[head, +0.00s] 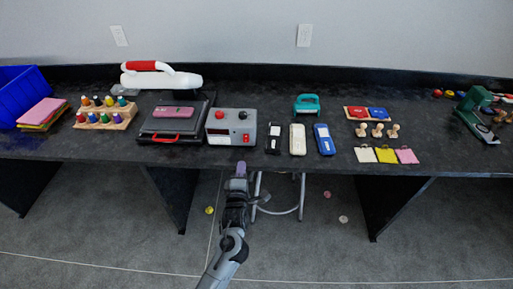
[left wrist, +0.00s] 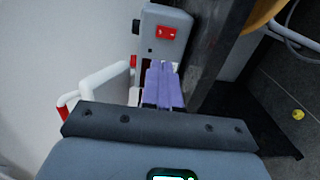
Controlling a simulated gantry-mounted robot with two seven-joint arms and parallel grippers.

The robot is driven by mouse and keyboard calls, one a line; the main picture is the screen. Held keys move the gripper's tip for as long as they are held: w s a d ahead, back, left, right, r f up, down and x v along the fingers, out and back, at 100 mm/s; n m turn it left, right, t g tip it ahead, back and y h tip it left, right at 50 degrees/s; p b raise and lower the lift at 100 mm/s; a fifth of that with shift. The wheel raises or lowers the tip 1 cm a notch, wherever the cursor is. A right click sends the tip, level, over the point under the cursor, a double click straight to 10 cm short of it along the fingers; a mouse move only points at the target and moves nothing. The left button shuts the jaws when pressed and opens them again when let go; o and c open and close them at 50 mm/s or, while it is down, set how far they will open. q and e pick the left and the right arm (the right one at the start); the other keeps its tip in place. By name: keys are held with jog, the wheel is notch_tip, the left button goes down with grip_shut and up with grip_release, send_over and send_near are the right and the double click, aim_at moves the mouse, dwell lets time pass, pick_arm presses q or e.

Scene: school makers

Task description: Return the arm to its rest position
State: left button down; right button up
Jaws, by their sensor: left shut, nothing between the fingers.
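My left gripper (head: 240,168) shows in the head view at the table's front edge, below the grey control box in the picture. Its arm comes up from the bottom of the view. In the left wrist view its purple fingers (left wrist: 163,84) are together, with nothing between them. My right gripper is in neither view.
The grey control box (head: 232,128) stands on the dark table (head: 340,165), beside a black case (head: 172,122). Several stamps, pads and devices lie to the right. A stool (head: 300,205) stands under the table. Open floor (head: 310,255) lies in front.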

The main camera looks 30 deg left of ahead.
pick_arm(q)
jog(key=s+f+m+g+h, duration=0.1)
jog(key=s+f+m+h, duration=0.25)
jog(key=s+f, duration=0.55)
jog(key=s+d+r+m+g+h, duration=0.1)
jog(key=s+d+m+g+h, duration=0.2)
jog(key=s+m, duration=0.4)
jog(key=s+d+r+m+g+p, duration=0.1)
jog(key=s+d+r+m+g, duration=0.1)
jog(key=s+d+m+g, duration=0.4)
jog(key=s+d+r+m+g+h, duration=0.1)
jog(key=s+d+m+h, duration=0.15)
jog(key=s+m, duration=0.65)
notch_tip(320, 180, up, 38)
jog(key=p, duration=3.8)
jog(key=shift+s+f+g, duration=0.2)
jog(key=shift+s+g, duration=0.05)
jog(key=shift+g, duration=0.05)
